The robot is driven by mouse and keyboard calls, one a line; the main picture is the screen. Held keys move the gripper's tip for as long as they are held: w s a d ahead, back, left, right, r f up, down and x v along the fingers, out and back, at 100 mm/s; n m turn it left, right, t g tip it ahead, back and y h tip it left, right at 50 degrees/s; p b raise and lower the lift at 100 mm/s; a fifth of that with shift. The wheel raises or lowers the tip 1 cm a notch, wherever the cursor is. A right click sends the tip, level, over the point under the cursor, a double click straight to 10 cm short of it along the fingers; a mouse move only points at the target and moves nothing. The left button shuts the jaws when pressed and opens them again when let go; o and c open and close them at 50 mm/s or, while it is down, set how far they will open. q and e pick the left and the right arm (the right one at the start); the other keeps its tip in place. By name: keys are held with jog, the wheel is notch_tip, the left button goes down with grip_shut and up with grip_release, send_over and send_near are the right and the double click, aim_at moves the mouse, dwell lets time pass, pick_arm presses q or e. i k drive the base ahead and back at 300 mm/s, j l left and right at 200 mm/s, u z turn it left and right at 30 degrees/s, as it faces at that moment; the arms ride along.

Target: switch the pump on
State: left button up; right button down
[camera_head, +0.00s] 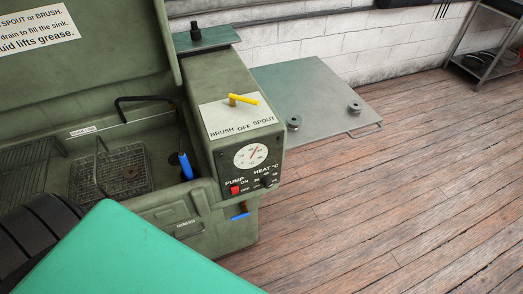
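The pump switch (235,189) is a small red rocker on the front control panel of the green parts washer (222,163). It sits under the PUMP label at the panel's lower left, with ON and OFF marks beside it. I cannot tell its rocker position at this size. A black heat knob (266,181) is just to its right, and a round white gauge (250,155) is above. Neither of my grippers is in view, and nothing covers the switch.
A yellow selector lever (244,100) stands on the control box top. A wire basket (122,172) and a blue-handled brush (185,165) are in the sink. A grey plate (315,95) extends behind. The wooden floor (400,200) at right is clear.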

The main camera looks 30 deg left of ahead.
aim_at(234, 190)
jog(key=u, duration=1.15)
